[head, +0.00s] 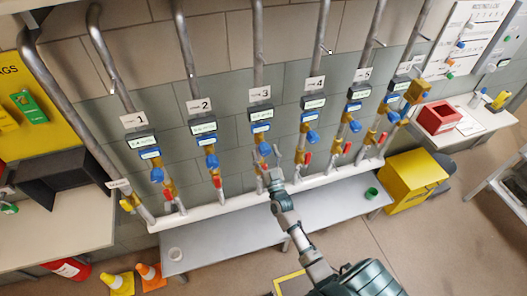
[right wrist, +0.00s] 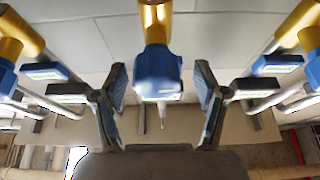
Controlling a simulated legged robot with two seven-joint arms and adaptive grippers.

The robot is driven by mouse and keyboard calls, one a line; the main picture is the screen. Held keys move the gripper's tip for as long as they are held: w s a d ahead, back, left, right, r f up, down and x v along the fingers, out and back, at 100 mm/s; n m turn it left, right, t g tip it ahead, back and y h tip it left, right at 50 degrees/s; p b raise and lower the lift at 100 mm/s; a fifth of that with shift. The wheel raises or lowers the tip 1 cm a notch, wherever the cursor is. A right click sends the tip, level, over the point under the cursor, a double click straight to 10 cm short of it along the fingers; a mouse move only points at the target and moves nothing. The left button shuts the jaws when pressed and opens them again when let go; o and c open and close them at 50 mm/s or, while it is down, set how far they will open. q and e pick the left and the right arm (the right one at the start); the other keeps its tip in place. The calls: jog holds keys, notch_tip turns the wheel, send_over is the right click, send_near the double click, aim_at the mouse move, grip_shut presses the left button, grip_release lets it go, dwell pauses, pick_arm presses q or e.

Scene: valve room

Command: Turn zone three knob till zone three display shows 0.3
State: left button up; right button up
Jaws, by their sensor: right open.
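The zone three pipe stands mid-wall under a label "3" (head: 260,93). Its zone three display (head: 261,127) is a small lit screen on a blue housing; its digits are too small to read. Below is the blue zone three knob (head: 264,149) on a brass valve body. My right gripper (head: 270,160) is open at this knob. In the right wrist view a blue knob (right wrist: 158,75) lies between the two spread fingers (right wrist: 160,105), with a visible gap on each side.
Similar pipes with displays and blue knobs stand on both sides, including zone 2 (head: 211,149) and zone 4 (head: 312,137). Red-handled valves sit lower down. A grey bench (head: 225,252) runs below, with a green cup (head: 371,192). A yellow bin (head: 412,180) stands right.

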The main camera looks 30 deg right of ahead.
jog(key=shift+w+d, duration=0.35)
jog(key=shift+d, duration=0.35)
jog(key=shift+d+f, duration=0.1)
jog(key=shift+a, duration=0.65)
jog(key=c, duration=0.6)
jog(key=shift+a+r, duration=0.15)
jog(key=shift+r, duration=0.05)
jog(key=c, duration=0.4)
jog(key=shift+c, duration=0.7)
jog(key=shift+d, duration=0.3)
pick_arm(q)
jog(key=shift+d+r, duration=0.1)
jog(key=shift+d, duration=0.35)
pick_arm(e)
jog(key=shift+a, duration=0.1)
pick_arm(q)
jog(key=shift+w+d, duration=0.1)
jog(key=shift+d, duration=0.05)
